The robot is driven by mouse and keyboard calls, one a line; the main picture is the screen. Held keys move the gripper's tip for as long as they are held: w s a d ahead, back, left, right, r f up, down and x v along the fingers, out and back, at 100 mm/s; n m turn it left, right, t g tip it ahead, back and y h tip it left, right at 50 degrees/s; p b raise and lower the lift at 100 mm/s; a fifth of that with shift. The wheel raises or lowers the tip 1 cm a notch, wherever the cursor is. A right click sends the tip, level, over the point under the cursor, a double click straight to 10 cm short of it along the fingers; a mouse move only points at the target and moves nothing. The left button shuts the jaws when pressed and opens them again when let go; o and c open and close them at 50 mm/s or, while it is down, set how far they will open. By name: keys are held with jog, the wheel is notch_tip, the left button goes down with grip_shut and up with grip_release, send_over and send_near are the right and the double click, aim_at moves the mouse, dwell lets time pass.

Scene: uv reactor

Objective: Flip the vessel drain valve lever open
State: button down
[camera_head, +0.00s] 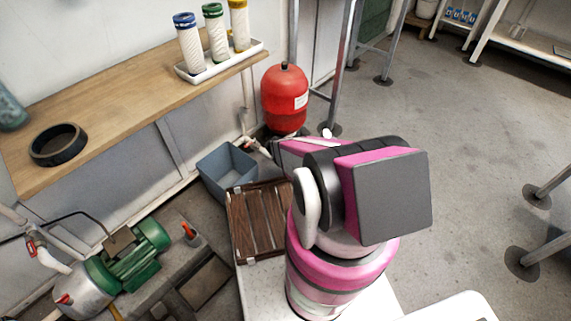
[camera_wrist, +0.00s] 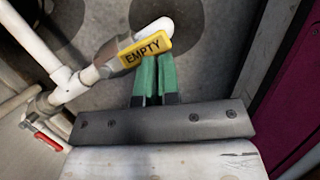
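The grey-white valve (camera_wrist: 108,58) sits on white pipe in the wrist view. Its lever carries a yellow tag reading EMPTY (camera_wrist: 146,51) and points up and to the right, ending in a white tip. My gripper (camera_wrist: 155,78) has two green fingers close together with only a thin gap, and looks shut. The fingertips are right at the tag's lower edge. I cannot tell whether they touch it. In the head view the red vessel (camera_head: 285,100) stands by the wall, with white pipework (camera_head: 257,146) below it. My arm hides my gripper there.
A second valve with a red lever (camera_wrist: 47,140) is at the wrist view's lower left. In the head view, a blue-grey bin (camera_head: 226,170) and a wooden slatted rack (camera_head: 257,220) lie near the pipework. A green pump (camera_head: 137,257) is at left. Open floor lies right.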

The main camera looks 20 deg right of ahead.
dwell(0.5)
jog(key=s+a+r, duration=0.4)
jog(key=a+r, duration=0.2)
jog(key=r, duration=0.3)
jog(key=shift+a+r, duration=0.15)
jog(key=shift+a, duration=0.15)
dwell(0.3)
